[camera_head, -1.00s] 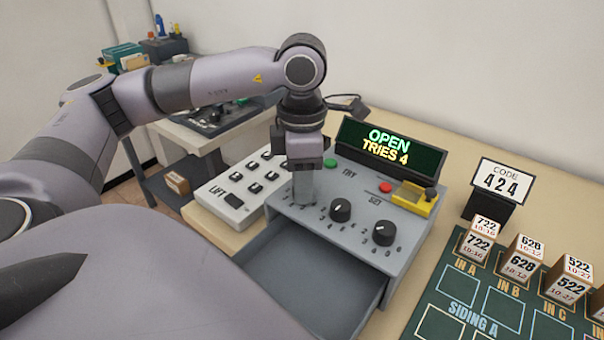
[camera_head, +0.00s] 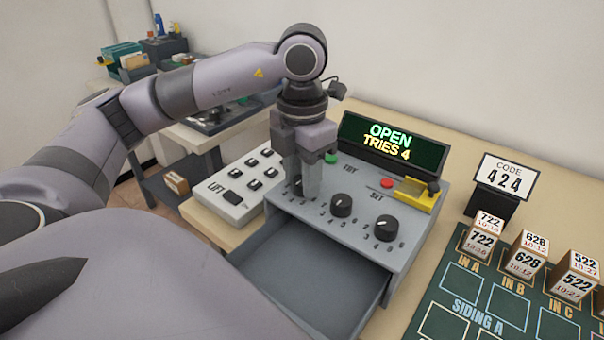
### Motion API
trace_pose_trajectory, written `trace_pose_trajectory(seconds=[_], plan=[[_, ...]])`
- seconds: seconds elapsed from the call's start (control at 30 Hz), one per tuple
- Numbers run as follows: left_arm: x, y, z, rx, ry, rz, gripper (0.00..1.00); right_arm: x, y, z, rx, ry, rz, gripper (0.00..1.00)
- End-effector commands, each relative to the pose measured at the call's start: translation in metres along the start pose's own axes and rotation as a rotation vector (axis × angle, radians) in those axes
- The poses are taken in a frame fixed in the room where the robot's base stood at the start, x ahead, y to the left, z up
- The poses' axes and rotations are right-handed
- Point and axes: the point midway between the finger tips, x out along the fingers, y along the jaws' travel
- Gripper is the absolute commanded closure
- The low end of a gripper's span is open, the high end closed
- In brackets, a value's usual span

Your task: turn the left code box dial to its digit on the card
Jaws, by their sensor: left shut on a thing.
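The grey code box (camera_head: 355,240) stands on the bench with its drawer (camera_head: 312,265) open at the front. The left dial (camera_head: 297,187) is mostly hidden by my left gripper (camera_head: 305,185), which points down and is shut on it. The middle dial (camera_head: 341,205) and right dial (camera_head: 386,230) are black knobs and stand free. The display (camera_head: 392,145) reads OPEN, TRIES 4. The code card (camera_head: 503,178) reads 424. The digit the left dial points at is hidden. My right gripper is not in view.
A white LIFT keypad (camera_head: 236,190) is left of the box. Numbered blocks (camera_head: 520,262) stand on the siding board (camera_head: 462,322) at right.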

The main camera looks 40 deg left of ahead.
Motion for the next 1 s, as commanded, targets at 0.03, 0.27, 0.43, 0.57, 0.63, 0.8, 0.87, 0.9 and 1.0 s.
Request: trace_pose_trajectory(seconds=[0.03, 0.27, 0.43, 0.57, 0.63, 0.8, 0.87, 0.9, 1.0], plan=[[-0.0005, 0.0001, 0.0003, -0.009, -0.001, 0.0, 0.95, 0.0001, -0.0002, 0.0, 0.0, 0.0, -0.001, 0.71], [-0.0009, 0.0003, 0.0004, -0.028, -0.002, 0.0, 0.95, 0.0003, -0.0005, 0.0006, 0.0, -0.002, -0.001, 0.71], [-0.001, 0.0003, 0.0005, -0.028, -0.003, 0.0, 0.95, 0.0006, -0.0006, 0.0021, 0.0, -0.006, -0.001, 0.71], [-0.001, 0.0003, 0.0005, -0.027, -0.003, 0.0, 0.55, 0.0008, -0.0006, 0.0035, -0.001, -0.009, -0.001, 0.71], [-0.0009, 0.0003, 0.0005, -0.027, -0.003, 0.0, 0.39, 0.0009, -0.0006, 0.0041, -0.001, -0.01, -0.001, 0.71], [-0.0006, 0.0003, 0.0003, -0.026, -0.002, 0.0, 0.39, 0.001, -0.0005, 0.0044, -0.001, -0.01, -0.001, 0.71], [-0.0006, 0.0003, 0.0003, -0.026, -0.002, 0.0, 0.39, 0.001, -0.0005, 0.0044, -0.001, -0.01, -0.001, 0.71], [-0.0012, 0.0002, 0.0003, -0.026, -0.002, 0.0, 0.39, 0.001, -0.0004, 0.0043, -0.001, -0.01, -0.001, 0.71], [-0.0076, 0.0001, 0.0008, -0.026, -0.004, 0.0, 0.39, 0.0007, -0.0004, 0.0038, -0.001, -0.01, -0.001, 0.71]])
